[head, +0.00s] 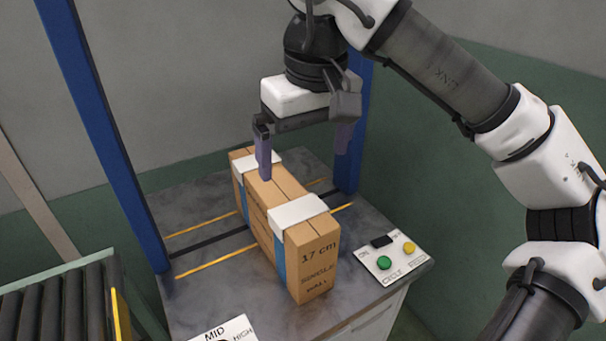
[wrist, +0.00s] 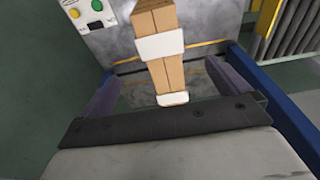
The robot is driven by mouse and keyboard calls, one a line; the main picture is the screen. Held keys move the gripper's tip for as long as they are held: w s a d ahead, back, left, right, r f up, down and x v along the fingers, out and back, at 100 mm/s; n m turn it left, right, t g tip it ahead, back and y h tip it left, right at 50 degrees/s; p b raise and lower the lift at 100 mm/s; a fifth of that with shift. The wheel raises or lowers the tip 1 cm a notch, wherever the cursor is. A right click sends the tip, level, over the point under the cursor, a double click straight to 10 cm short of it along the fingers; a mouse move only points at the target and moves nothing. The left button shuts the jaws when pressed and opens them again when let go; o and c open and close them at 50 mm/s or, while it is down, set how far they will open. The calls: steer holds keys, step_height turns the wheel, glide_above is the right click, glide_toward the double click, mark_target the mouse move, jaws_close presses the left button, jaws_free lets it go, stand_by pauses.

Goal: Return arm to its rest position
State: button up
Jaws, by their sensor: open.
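My gripper (head: 305,160) is open and empty above the grey table (head: 195,308) in the head view. Its two purple-grey fingers are spread wide, one over the box and one out to the right. A brown cardboard box (head: 315,255) marked "17 cm single wall" stands on the table, with white pads and blue bands around it. In the wrist view the box (wrist: 162,60) lies beyond and between the finger tips, apart from them. My arm reaches in from the right.
Two blue posts (head: 105,140) flank the table. A control panel (head: 390,258) with a green and a yellow button sits at the right. A roller conveyor (head: 60,312) is at lower left.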

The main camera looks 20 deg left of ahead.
steer(key=shift+s+d+r, duration=0.1)
steer(key=shift+d+r, duration=0.05)
steer(key=shift+r, duration=0.8)
